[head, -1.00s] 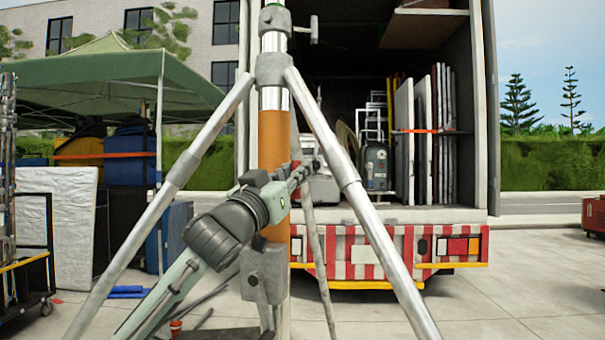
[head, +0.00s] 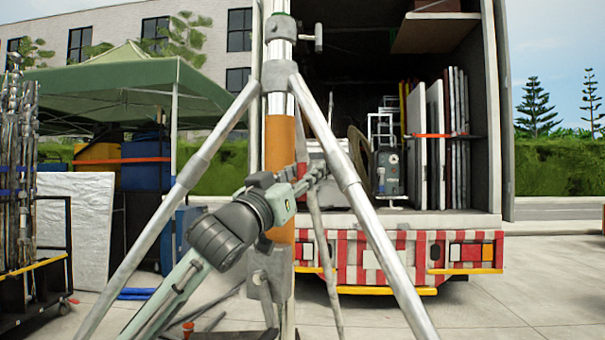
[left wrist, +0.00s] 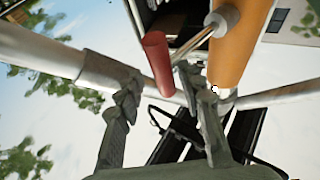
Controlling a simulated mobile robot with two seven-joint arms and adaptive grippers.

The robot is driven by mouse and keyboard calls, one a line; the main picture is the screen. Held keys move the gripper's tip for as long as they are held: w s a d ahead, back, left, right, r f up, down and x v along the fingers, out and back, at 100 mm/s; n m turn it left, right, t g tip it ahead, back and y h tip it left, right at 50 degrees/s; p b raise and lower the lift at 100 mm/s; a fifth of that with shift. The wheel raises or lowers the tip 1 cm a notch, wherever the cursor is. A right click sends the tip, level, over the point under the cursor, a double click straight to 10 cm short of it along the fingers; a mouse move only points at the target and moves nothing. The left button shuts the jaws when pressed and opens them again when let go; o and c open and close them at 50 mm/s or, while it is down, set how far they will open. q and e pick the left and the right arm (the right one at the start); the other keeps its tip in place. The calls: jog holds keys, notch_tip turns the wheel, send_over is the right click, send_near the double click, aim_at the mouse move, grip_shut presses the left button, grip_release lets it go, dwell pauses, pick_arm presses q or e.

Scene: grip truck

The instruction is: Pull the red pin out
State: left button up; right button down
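The red pin (left wrist: 158,62) shows in the left wrist view as a red cylindrical grip on a thin metal shaft, which runs to a collar on the orange tube (left wrist: 238,45). My left gripper (left wrist: 160,90) is open there, one finger on each side of the grip's lower end. I cannot tell whether either finger touches it. In the head view, the orange tube (head: 280,145) stands upright in a silver tripod stand (head: 350,185). My right gripper is not in view.
The tripod legs spread on both sides of my left arm. A truck with an open cargo bay (head: 350,90) and a striped rear bumper (head: 385,260) stands behind. A loaded cart (head: 30,260) and a green canopy (head: 120,85) are at left. Bare pavement lies at right.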

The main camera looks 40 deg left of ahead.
pick_arm(q)
jog(key=shift+a, duration=0.1)
jog(key=a+v, duration=0.1)
jog(key=v, duration=0.6)
jog(key=shift+s+d, duration=0.2)
jog(key=shift+d, duration=0.35)
jog(key=shift+f, duration=0.15)
